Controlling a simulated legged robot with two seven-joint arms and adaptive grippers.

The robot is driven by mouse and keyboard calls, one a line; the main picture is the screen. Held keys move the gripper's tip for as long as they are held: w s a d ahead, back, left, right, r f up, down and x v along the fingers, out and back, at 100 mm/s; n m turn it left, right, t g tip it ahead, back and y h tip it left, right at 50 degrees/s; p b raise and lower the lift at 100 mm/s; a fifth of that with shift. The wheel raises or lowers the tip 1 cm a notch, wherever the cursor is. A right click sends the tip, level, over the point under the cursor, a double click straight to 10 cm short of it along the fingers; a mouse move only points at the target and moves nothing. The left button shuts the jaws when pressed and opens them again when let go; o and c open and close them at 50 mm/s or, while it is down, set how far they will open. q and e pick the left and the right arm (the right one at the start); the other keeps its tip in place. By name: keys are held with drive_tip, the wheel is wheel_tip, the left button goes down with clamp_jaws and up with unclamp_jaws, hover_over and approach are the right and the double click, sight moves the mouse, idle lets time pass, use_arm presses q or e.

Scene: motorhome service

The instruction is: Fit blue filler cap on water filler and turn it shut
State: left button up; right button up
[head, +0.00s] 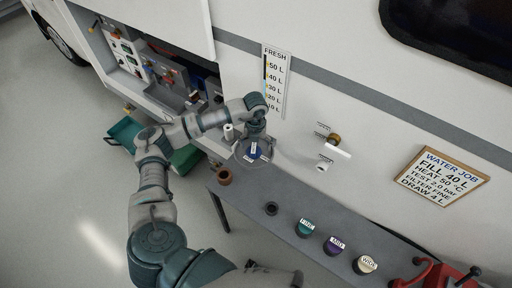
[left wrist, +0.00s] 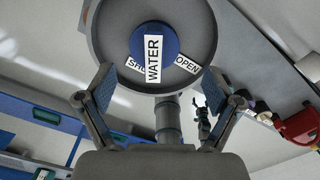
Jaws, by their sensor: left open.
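The blue cap (head: 253,152), labelled WATER, sits in the middle of a round grey filler dish (head: 240,157) at the van's side. In the left wrist view the blue cap (left wrist: 170,40) lies in the dish (left wrist: 105,40), between partly covered SHUT and OPEN labels. Its label stands nearly upright in that picture. I cannot tell how deeply the cap is seated. My left gripper (head: 256,132) is at the dish, close to the cap. In the left wrist view the left gripper (left wrist: 158,78) is open, its fingers apart and nothing between them. My right gripper is not visible.
A grey bench (head: 290,205) holds a brown cup (head: 225,177), a black ring (head: 271,208), and green (head: 305,228), purple (head: 333,246) and cream (head: 365,264) caps. Red equipment (head: 440,276) stands at right. A brass fitting (head: 333,139) projects from the wall. Open floor lies left.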

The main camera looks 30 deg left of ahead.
sight(253, 148)
use_arm(q)
drive_tip(key=f, duration=0.1)
drive_tip(key=a+f, duration=0.1)
drive_tip(key=f, duration=0.1)
drive_tip(key=shift+a+f, duration=0.15)
drive_tip(key=shift+a, duration=0.15)
drive_tip(key=shift+d, duration=0.35)
drive_tip(key=shift+c, duration=0.4)
drive_tip(key=shift+d, duration=0.15)
drive_tip(key=c, duration=0.4)
drive_tip(key=shift+d, duration=0.2)
drive_tip(key=c, duration=1.2)
drive_tip(key=shift+s+a, duration=0.1)
clamp_jaws()
drive_tip(key=shift+o, duration=0.2)
unclamp_jaws()
drive_tip(key=shift+a, duration=0.3)
clamp_jaws()
drive_tip(key=shift+d, duration=0.1)
drive_tip(key=shift+f+m+b, duration=0.1)
drive_tip(key=shift+m+b, duration=0.35)
drive_tip(key=shift+m, duration=0.55)
drive_tip(key=o, duration=0.8)
unclamp_jaws()
drive_tip(key=shift+o, duration=0.2)
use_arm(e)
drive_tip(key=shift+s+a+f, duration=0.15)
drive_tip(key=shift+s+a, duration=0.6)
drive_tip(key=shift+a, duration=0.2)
